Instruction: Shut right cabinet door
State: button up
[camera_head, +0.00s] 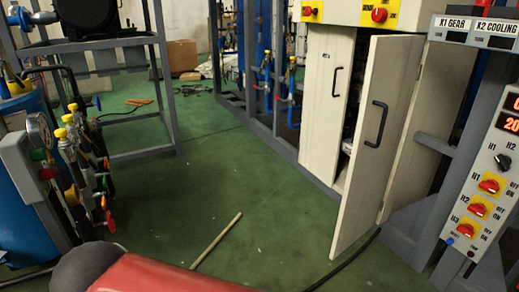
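The right cabinet door (372,150) is a cream panel standing open, swung out from the cabinet toward me. It carries a black bar handle (377,124) on its face. The left cabinet door (327,100) has its own smaller black handle (335,82) and looks shut or nearly shut. A dark gap with the cabinet's inside shows between the two doors. A red and grey rounded part, which looks like my own arm, shows at the bottom left. My gripper is not in view, so its state and its place relative to the door are hidden.
A control panel (485,190) with red switches stands close right of the open door. Pipes and valves (85,165) stand at the left. A stick (216,240) and a black cable (345,262) lie on the green floor (225,180), which is otherwise mostly clear in the middle.

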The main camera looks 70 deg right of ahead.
aim_at(394, 67)
jog(key=z, duration=3.3)
